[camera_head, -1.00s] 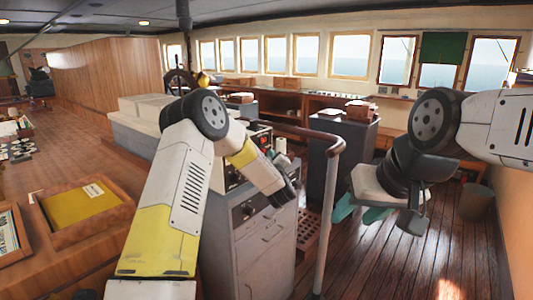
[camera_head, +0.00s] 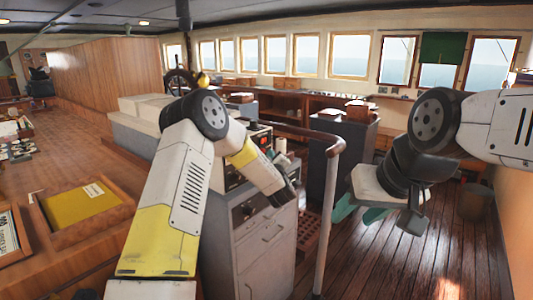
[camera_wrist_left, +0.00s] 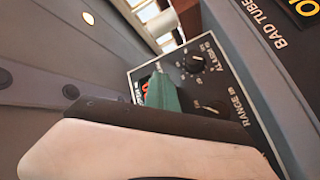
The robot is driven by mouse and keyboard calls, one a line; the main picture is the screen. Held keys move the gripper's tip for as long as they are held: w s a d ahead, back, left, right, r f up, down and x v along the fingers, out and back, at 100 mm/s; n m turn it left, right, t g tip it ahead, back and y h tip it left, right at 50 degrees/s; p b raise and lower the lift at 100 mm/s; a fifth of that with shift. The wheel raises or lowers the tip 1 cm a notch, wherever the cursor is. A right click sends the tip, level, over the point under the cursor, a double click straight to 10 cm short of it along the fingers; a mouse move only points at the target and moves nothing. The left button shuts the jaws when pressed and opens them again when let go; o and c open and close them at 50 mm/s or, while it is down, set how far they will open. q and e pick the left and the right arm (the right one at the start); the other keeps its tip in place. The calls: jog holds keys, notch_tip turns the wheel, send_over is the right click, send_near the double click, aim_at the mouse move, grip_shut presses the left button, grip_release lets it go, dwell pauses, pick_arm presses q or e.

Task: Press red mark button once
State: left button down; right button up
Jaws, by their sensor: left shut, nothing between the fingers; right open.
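My left gripper (camera_wrist_left: 162,92) shows in the left wrist view as teal fingers, shut and empty, in front of a dark control panel (camera_wrist_left: 222,92). The panel has knobs labelled ALARM and RANGE. A small red-orange lit spot (camera_wrist_left: 144,88) shows at the fingers' left edge, partly hidden by them. I cannot tell whether it is the red mark button, or whether the fingers touch the panel. In the head view my left arm reaches over the grey console (camera_head: 262,245), and its fingers are hidden. My right gripper (camera_head: 360,211) is open and empty, above the wooden floor at the right.
A handrail (camera_head: 327,215) with a pale post stands just right of the console. A dark cabinet (camera_head: 345,140) is further back. A wooden tray (camera_head: 110,220) with a yellow folder lies at left. A bin (camera_head: 474,202) stands by the right wall. Floor at lower right is clear.

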pick_arm(q)
jog(key=shift+a, duration=0.1)
dwell(0.5)
jog(key=shift+w+a, duration=0.25)
jog(key=shift+w+a, duration=0.3)
jog(key=shift+a, duration=0.15)
dwell(0.8)
jog(key=shift+d, duration=0.1)
jog(key=shift+s+d, duration=0.55)
jog(key=shift+d, duration=0.1)
jog(key=s+d, duration=0.1)
jog(key=d, duration=0.1)
jog(key=s+d, duration=0.2)
dwell(0.6)
dwell(0.4)
